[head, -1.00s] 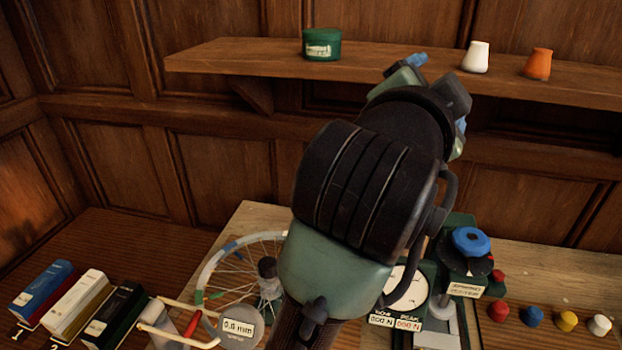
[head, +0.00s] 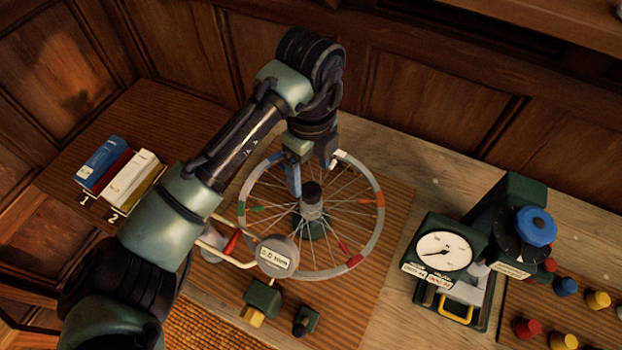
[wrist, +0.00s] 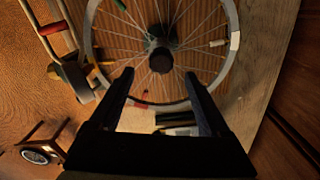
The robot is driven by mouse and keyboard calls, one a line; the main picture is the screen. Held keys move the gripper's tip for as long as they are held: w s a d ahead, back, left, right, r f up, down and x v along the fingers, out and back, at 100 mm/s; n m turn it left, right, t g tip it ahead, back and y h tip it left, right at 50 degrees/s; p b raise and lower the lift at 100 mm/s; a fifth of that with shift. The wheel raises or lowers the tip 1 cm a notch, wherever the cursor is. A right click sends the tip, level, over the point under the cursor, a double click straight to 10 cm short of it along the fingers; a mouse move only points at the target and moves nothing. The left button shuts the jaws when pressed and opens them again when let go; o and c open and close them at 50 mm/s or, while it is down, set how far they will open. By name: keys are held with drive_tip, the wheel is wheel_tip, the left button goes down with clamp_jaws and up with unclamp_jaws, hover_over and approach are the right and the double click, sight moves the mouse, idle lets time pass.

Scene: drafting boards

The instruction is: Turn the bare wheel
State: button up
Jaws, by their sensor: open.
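The bare wheel (head: 382,222) lies flat on a ribbed brown mat, without a tyre. It has thin spokes and coloured marks in orange, red, green and white. Its dark hub (head: 312,196) stands up in the middle. My gripper (head: 312,168) points down over the far side of the wheel, open and empty. In the wrist view my gripper (wrist: 159,75) has its fingers apart, with the hub (wrist: 160,60) showing between and just beyond the tips. The wheel rim (wrist: 88,45) curves around them. I cannot tell whether a finger touches the wheel.
A dial instrument (head: 440,252) and a blue knob (head: 536,226) stand right. Coloured pegs (head: 566,286) sit beyond. Books (head: 103,163) lie left. Bare board lies between wheel and dial.

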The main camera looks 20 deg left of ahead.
sight(311, 189)
drive_tip(key=shift+w+f+p, duration=0.1)
drive_tip(key=shift+f+p, duration=0.3)
drive_tip(key=shift+f, duration=2.35)
clamp_jaws()
